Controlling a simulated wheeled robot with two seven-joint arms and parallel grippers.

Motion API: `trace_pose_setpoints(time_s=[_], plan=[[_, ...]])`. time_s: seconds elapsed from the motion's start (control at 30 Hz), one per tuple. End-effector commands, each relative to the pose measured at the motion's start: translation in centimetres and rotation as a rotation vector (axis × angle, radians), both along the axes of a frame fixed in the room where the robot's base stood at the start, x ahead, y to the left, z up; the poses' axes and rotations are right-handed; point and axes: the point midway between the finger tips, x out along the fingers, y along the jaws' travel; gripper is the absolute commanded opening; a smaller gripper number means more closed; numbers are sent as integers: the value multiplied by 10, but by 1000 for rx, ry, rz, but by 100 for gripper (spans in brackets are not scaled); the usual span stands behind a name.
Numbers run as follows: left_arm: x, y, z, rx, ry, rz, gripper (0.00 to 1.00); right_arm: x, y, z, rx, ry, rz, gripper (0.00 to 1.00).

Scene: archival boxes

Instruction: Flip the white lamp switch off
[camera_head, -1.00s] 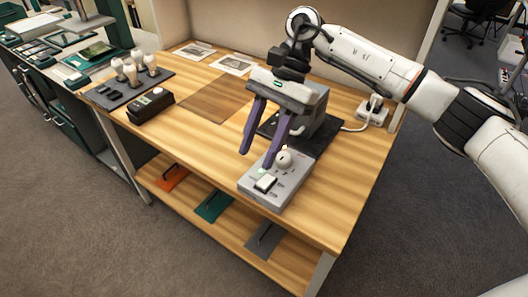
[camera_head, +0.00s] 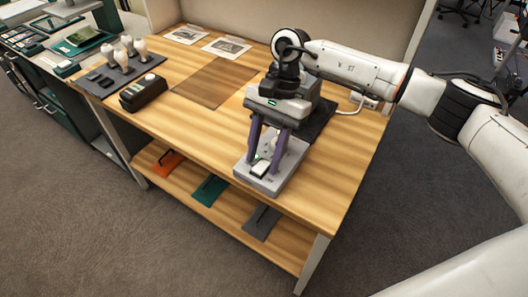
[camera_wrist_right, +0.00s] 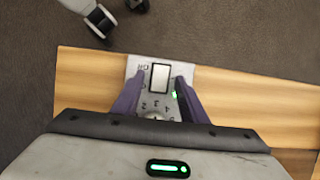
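The white lamp switch (camera_head: 261,168) is a rectangular rocker on the front part of a grey control box (camera_head: 271,184) near the table's front edge. In the right wrist view the white switch (camera_wrist_right: 160,77) lies between my finger ends, with a lit green light (camera_wrist_right: 175,95) close to it. A numbered dial is partly hidden near my palm. My right gripper (camera_head: 263,164) points down over the box, its two purple fingers apart and empty. I cannot tell whether the fingers touch the box. My left gripper is not in view.
A grey device on a dark mat (camera_head: 318,120) stands behind the box, partly hidden by my right wrist. A black box (camera_head: 143,93), a brown mat (camera_head: 214,82) and prints (camera_head: 227,47) lie left and behind. Bare wood is free left of the control box.

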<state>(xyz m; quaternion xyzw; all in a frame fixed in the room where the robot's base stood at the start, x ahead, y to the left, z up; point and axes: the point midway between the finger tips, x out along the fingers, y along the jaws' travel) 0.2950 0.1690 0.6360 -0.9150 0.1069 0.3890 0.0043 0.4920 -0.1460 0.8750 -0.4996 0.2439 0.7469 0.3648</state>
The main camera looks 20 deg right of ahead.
Motion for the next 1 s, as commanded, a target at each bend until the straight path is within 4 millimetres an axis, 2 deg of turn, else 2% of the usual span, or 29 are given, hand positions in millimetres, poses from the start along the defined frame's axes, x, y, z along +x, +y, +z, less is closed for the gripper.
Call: trace_pose_setpoints(time_s=[0.23, 0.47, 0.67, 0.87, 1.0], plan=[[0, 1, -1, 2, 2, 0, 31, 0, 1, -1, 0, 0, 1, 39], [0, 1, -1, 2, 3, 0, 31, 0, 1, -1, 1, 0, 1, 0], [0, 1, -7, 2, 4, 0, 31, -2, 2, -2, -33, -26, 5, 0], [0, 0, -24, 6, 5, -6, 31, -5, 7, -2, -160, -128, 9, 0], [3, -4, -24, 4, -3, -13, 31, -7, 8, -1, -223, -175, 5, 0]])
